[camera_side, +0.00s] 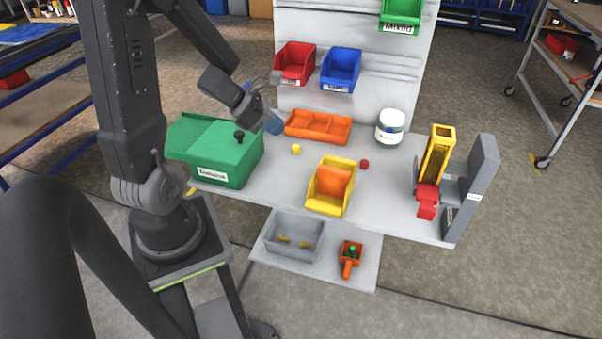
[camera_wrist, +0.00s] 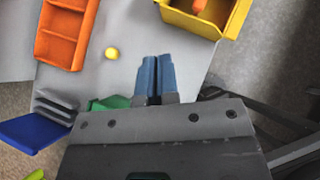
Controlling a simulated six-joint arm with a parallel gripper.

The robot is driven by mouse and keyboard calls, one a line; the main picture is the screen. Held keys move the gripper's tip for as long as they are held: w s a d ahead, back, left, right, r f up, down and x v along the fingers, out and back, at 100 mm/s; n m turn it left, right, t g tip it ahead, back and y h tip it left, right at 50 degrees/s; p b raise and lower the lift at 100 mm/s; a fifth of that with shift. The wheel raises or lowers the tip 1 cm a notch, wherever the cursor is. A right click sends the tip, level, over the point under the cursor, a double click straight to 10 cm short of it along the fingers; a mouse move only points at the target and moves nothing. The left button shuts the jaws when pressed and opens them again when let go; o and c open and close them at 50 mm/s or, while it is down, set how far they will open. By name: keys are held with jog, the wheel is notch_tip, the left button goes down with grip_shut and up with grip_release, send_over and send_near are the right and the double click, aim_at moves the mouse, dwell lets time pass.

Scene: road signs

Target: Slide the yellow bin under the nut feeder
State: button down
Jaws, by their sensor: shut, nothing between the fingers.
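The yellow bin (camera_side: 331,187) stands near the middle of the grey table, with an orange divider or block inside it. Part of it also shows at the top of the wrist view (camera_wrist: 218,22). The nut feeder (camera_side: 437,155), a yellow upright chute with a red outlet on a grey stand, is at the table's right end, to the right of the bin and apart from it. My gripper (camera_side: 273,124) has blue fingertips and is in the air near the green box, left of the bin. It is shut and empty in the wrist view (camera_wrist: 156,66).
A green lidded box (camera_side: 222,158) stands at the left. An orange tray (camera_side: 318,126), a white jar (camera_side: 391,126), a yellow ball (camera_side: 295,149) and a red piece (camera_side: 364,164) are on the table. A lower shelf holds a grey tray (camera_side: 294,237) and an orange scoop (camera_side: 349,258).

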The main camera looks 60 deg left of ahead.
aim_at(311, 183)
jog(key=s+f+m+g+h, duration=0.2)
jog(key=s+f+m+h, duration=0.1)
jog(key=s+m, duration=0.2)
jog(key=x, duration=0.4)
jog(key=d+x, duration=0.1)
jog(key=x, duration=0.4)
jog(key=shift+s, duration=0.15)
jog(key=w+d, duration=0.2)
jog(key=shift+w+d+f, duration=0.2)
jog(key=shift+w+f, duration=0.05)
jog(key=shift+w+d, duration=0.35)
jog(key=shift+w, duration=0.05)
jog(key=w+d, duration=1.5)
jog(key=shift+d, duration=0.15)
